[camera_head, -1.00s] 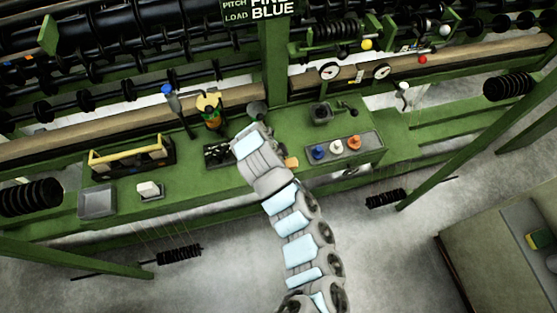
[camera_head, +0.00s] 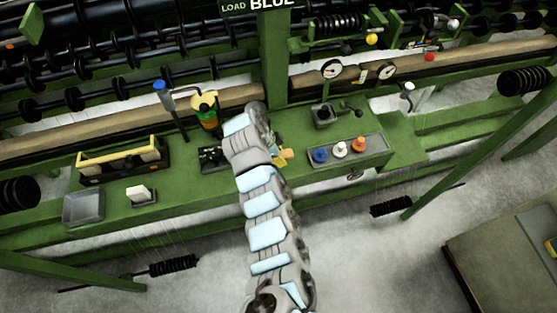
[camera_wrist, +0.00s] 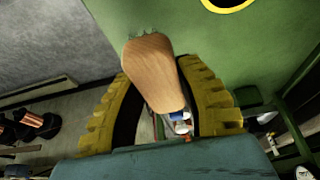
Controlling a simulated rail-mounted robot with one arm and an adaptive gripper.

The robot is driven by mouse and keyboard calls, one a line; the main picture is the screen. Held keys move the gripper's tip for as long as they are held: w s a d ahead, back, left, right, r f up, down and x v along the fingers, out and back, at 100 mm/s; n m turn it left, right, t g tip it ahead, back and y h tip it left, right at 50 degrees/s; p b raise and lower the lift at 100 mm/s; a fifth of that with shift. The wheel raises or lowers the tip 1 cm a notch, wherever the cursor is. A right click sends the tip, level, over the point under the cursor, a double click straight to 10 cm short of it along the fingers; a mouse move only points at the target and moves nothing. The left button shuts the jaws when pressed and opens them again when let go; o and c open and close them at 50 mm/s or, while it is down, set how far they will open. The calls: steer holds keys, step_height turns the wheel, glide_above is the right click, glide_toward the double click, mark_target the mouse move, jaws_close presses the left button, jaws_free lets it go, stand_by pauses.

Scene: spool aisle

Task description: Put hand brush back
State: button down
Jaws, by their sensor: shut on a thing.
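The hand brush (camera_wrist: 155,72) has a pale wooden body, and a fringe of green bristles shows at its far end in the wrist view. My gripper (camera_wrist: 160,82), with ribbed yellow fingers, is shut on it, one finger on each side. In the head view a small tan part of the brush (camera_head: 286,154) shows beside my gripper (camera_head: 277,147), over the green bench (camera_head: 225,183). My arm hides much of the gripper and brush there. In the wrist view a yellow ring (camera_wrist: 228,4) on a green surface is cut by the top edge.
A tray (camera_head: 375,143) with blue, white and orange knobs lies right of my gripper. A black block (camera_head: 212,158) and an orange-green bottle (camera_head: 206,111) stand left. Further left are a yellow-handled caddy (camera_head: 120,174), a white block (camera_head: 139,193) and a grey tray (camera_head: 83,209).

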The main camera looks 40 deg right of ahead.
steer(key=shift+w+d+f, duration=0.25)
steer(key=shift+w+f, duration=0.1)
steer(key=shift+f, duration=0.1)
steer(key=shift+w+f, duration=0.2)
steer(key=shift+f, duration=1.6)
steer(key=shift+d+f+b, duration=0.1)
steer(key=shift+f+b, duration=0.15)
steer(key=shift+b, duration=0.15)
steer(key=c, duration=0.8)
jaws_free()
steer(key=shift+r, duration=0.1)
steer(key=v, duration=1.2)
steer(key=shift+r+p, duration=0.15)
steer(key=shift+p, duration=0.3)
